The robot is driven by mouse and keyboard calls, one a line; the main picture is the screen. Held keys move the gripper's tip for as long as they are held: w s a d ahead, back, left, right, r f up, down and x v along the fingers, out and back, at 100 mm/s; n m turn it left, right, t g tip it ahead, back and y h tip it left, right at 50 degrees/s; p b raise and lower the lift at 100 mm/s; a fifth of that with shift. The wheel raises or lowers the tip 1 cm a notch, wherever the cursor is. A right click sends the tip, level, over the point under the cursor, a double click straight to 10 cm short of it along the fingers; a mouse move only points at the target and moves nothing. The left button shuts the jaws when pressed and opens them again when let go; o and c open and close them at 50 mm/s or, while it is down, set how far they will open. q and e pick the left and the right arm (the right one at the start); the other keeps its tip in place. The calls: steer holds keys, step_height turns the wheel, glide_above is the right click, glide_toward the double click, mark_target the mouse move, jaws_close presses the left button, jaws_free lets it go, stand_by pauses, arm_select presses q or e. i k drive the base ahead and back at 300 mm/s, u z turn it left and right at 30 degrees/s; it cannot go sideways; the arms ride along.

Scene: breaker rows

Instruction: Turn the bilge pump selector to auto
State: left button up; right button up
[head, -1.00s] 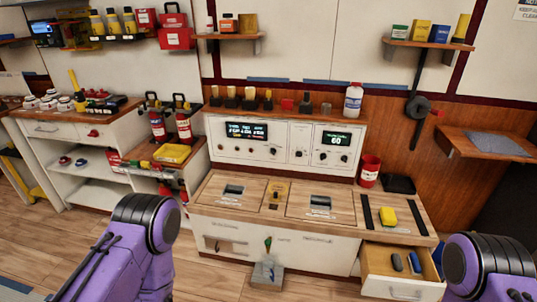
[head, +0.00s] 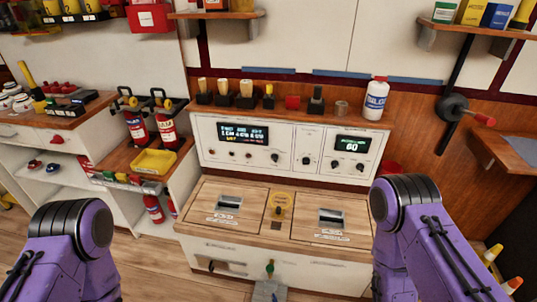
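A white control panel (head: 290,147) stands at the back of the wooden counter. It has a left display (head: 243,132) with lines of text, a right display (head: 352,145) reading 60, and several dark knobs, among them one by the left display (head: 275,157), one in the middle (head: 306,161) and one under the right display (head: 361,168). The labels are too small to read, so I cannot tell which knob is the bilge pump selector or its setting. Purple links of both my arms show in the lower left and right. Neither gripper is in view.
The counter (head: 255,229) has two inset plates and a yellow lever (head: 280,206) between them. Bottles and brushes line the ledge above the panel, with a white bottle (head: 376,99) at its right. Fire extinguishers (head: 164,130) stand left. My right arm hides the counter's right end.

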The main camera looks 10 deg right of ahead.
mark_target(274, 157)
steer(key=z, duration=0.45)
steer(key=i, duration=0.85)
steer(key=z, duration=0.6)
